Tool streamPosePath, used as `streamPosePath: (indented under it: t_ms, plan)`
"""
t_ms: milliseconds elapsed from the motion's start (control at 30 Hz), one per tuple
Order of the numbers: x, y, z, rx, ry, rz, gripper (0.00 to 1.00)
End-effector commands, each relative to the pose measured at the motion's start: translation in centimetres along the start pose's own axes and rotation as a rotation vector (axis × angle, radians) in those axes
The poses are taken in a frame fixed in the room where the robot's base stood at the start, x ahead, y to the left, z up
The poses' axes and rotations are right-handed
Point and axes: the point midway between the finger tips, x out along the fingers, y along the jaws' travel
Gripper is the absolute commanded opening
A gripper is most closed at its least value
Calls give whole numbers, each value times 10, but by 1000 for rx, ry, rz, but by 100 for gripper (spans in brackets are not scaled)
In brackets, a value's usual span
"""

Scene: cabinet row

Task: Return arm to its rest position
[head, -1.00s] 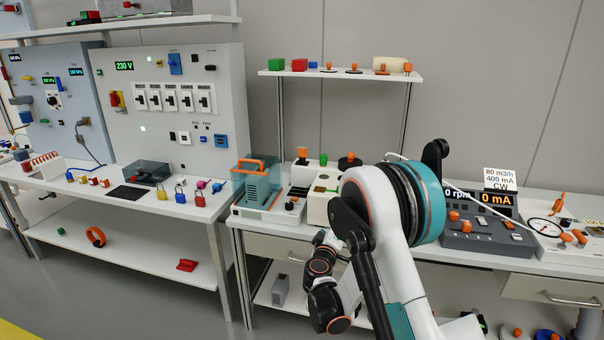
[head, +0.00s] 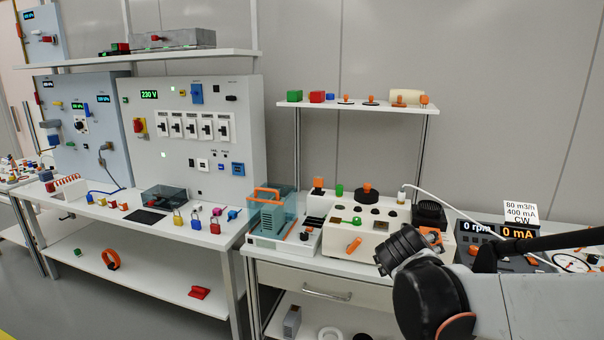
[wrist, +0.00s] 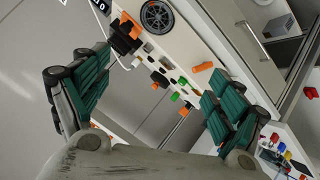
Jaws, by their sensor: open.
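My gripper (wrist: 155,100) shows in the wrist view with its two green-padded fingers spread wide apart. Nothing is between them. My arm (head: 440,290) comes in from the right edge of the head view and bends in front of the right bench. It hides part of that bench's right side. I cannot make out the gripper's fingers in the head view.
The right bench holds a cream box (head: 358,238), a teal clear-covered unit (head: 272,212) and a dark panel with displays (head: 478,240). A shelf (head: 355,106) stands above. The left bench carries a grey breaker panel (head: 190,150) and several padlocks. Grey floor lies in front.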

Motion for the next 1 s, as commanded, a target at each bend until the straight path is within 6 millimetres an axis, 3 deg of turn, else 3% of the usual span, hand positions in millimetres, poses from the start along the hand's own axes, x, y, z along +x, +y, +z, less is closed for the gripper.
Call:
streamPosePath:
  t_ms: [267, 600, 800, 1000]
  plan:
    - [-71, 6, 56, 105, -100, -127, 88]
    - [-150, -16, 129, 226, -197, -303, 88]
    - [-179, -32, 159, 275, -229, -385, 88]
    - [-190, -39, 168, 292, -240, -415, 88]
